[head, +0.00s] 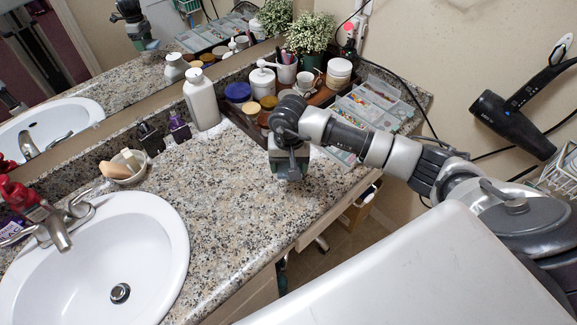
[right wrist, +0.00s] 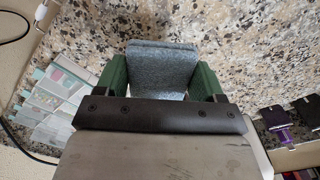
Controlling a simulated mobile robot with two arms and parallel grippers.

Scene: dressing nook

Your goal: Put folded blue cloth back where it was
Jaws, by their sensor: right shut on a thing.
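The folded blue cloth (right wrist: 160,68) shows in the right wrist view as a grey-blue folded pad between the two green fingers. My right gripper (right wrist: 160,88) is shut on it, with a finger at each side. In the head view my right gripper (head: 289,172) points down over the granite counter (head: 225,190), in front of the brown tray. There the cloth is mostly hidden by the gripper and wrist, and I cannot tell whether it touches the counter. My left gripper is not in view.
A brown tray (head: 322,97) with jars and a cup stands behind the gripper. A compartment organizer (head: 372,103) is at right, a white bottle (head: 201,99) at back left. The sink (head: 95,258) is at left. Counter between sink and gripper is clear.

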